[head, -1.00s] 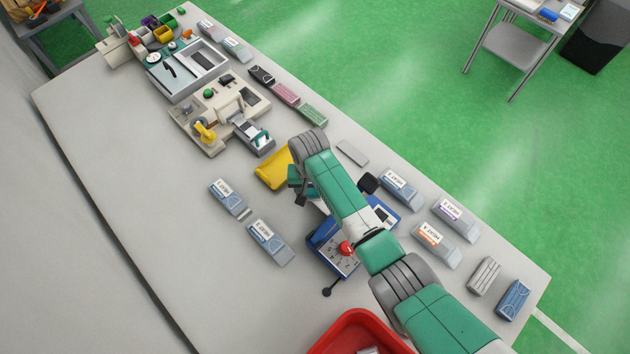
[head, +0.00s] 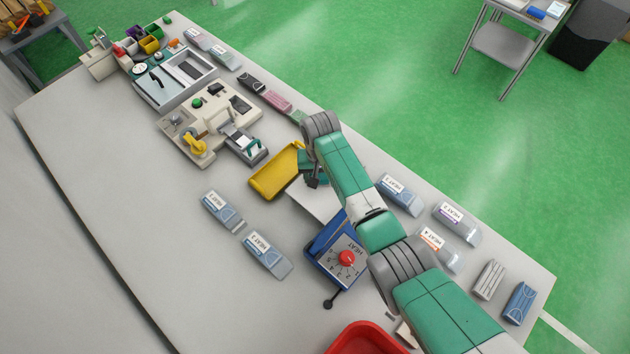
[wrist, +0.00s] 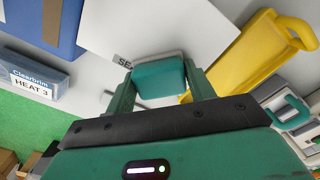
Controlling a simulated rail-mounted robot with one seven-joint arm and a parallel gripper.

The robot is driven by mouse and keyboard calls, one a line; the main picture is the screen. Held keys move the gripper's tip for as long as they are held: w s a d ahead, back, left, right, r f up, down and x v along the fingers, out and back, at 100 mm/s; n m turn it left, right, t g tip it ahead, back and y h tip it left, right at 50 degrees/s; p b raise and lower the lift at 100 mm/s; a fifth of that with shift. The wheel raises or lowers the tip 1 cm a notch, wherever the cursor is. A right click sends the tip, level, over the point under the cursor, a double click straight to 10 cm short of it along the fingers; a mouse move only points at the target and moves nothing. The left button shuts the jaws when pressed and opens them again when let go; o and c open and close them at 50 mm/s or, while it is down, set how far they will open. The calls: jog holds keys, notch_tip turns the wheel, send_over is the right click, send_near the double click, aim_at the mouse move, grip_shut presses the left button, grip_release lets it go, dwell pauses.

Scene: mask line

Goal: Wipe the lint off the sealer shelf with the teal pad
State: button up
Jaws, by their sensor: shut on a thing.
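My gripper (wrist: 162,88) is shut on the teal pad (wrist: 158,77), which shows between its two fingers in the wrist view. In the head view the gripper (head: 312,178) is beside the yellow tray's right end, over the far part of the pale sealer shelf (head: 312,204). The shelf also fills the upper middle of the wrist view (wrist: 150,28), with a partly hidden label starting "SE" near the pad. I cannot tell whether the pad touches the shelf. The blue sealer (head: 322,243) with a red knob adjoins the shelf. I cannot make out any lint.
The yellow tray (head: 266,184) lies close left of my gripper. Mask packs, such as the Heat 3 pack (wrist: 38,80), lie beyond the shelf; two more (head: 222,211) lie left of the sealer. A red bin (head: 362,336) stands at the front. The bench's left part is clear.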

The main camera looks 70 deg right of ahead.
jog(key=shift+s+d+r+p, duration=0.1)
jog(key=shift+r+p, duration=3.75)
jog(key=shift+r, duration=0.3)
